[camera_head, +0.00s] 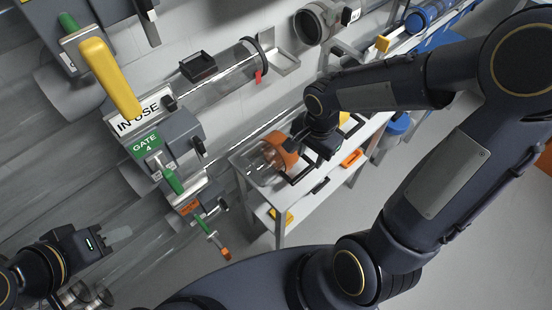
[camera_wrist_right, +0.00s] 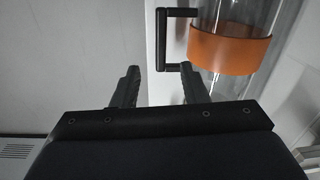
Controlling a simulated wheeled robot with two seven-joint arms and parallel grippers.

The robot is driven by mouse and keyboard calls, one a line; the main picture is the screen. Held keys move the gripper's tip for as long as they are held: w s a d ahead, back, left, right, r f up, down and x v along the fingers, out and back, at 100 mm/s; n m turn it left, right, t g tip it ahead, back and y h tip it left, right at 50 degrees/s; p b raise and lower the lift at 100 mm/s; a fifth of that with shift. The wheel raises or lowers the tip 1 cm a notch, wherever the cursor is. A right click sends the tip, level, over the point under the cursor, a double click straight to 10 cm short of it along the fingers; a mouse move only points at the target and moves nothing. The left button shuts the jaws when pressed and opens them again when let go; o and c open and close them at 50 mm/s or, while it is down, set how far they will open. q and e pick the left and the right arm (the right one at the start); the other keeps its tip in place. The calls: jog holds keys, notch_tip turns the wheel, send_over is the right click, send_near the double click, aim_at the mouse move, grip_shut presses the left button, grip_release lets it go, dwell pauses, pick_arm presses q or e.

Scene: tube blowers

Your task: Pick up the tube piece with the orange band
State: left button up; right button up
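The clear tube piece with the orange band (camera_head: 279,153) lies on the white bench (camera_head: 238,160) in the head view. In the right wrist view its orange band (camera_wrist_right: 230,49) is at the upper right, with a black handle bracket (camera_wrist_right: 180,12) on the tube's left side. My right gripper (camera_head: 296,146) is close by the tube on its right side in the head view. In the wrist view its fingers (camera_wrist_right: 160,70) are apart with nothing between them, close below the handle. My left gripper (camera_head: 119,238) is away at the lower left; its finger gap is unclear.
A grey gate unit with an "IN USE" sign (camera_head: 140,112) and yellow lever (camera_head: 108,78) stands left of the bench. Floor at right is clear.

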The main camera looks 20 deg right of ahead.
aim_at(305, 171)
jog(key=f, duration=0.2)
jog(key=w+f+m, duration=0.1)
jog(key=shift+a+f, duration=0.1)
jog(key=shift+a, duration=0.25)
jog(key=shift+f, duration=0.4)
jog(key=f, duration=0.2)
jog(key=f+b, duration=0.1)
jog(key=f, duration=0.4)
jog(key=shift+s, duration=0.3)
grip_shut()
